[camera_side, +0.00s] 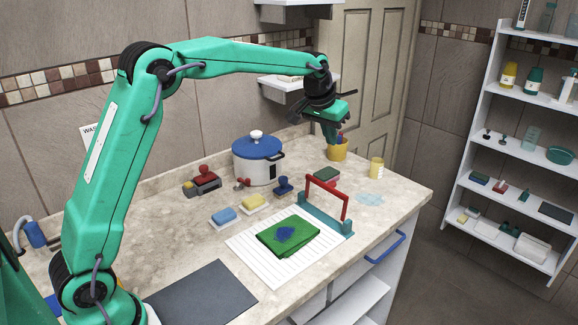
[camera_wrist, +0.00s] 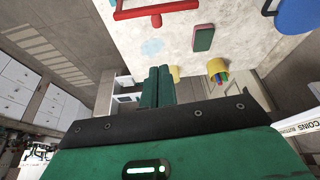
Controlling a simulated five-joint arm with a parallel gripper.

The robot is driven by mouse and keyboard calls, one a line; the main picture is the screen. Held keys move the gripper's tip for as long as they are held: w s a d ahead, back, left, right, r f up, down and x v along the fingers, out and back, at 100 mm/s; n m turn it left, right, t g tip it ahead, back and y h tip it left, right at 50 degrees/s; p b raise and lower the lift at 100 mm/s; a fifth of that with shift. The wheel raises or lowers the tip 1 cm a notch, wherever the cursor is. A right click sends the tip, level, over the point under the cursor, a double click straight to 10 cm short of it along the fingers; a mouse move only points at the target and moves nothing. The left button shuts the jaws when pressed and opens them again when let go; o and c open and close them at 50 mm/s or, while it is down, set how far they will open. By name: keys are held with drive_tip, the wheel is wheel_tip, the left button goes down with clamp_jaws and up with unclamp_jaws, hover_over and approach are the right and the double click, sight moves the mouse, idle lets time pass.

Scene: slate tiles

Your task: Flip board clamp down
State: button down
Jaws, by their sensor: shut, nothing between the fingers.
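The board clamp has a red U-shaped bar (camera_side: 345,207) standing raised above a teal base (camera_side: 327,222). The base lies along the right edge of a white lined board (camera_side: 262,262). A folded green cloth with a blue patch (camera_side: 300,245) lies on the board. In the wrist view the red bar (camera_wrist: 158,11) shows at the top, partly cut off. My gripper (camera_side: 333,139) is shut and empty, pointing down above the far right of the counter, well beyond the clamp and apart from it. Its two green fingers are together in the wrist view (camera_wrist: 157,84).
A yellow cup with pens (camera_side: 338,151) stands just below my gripper. A yellow jar (camera_side: 376,168), a green-topped block (camera_side: 327,174) and a blue-lidded pot (camera_side: 258,165) stand near. Stamps and ink pads lie left of the clamp. A dark mat (camera_side: 200,293) lies at the front.

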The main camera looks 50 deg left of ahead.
drive_tip(key=shift+w+a+f, duration=0.15)
drive_tip(key=shift+w+f, duration=0.85)
drive_tip(key=shift+w, duration=0.1)
drive_tip(key=shift+w+a+f, duration=0.1)
drive_tip(key=shift+w+f, duration=0.9)
drive_tip(key=shift+w, duration=0.05)
wheel_tip(320, 180, down, 9)
drive_tip(key=shift+s+f, duration=0.2)
drive_tip(key=shift+s, duration=0.05)
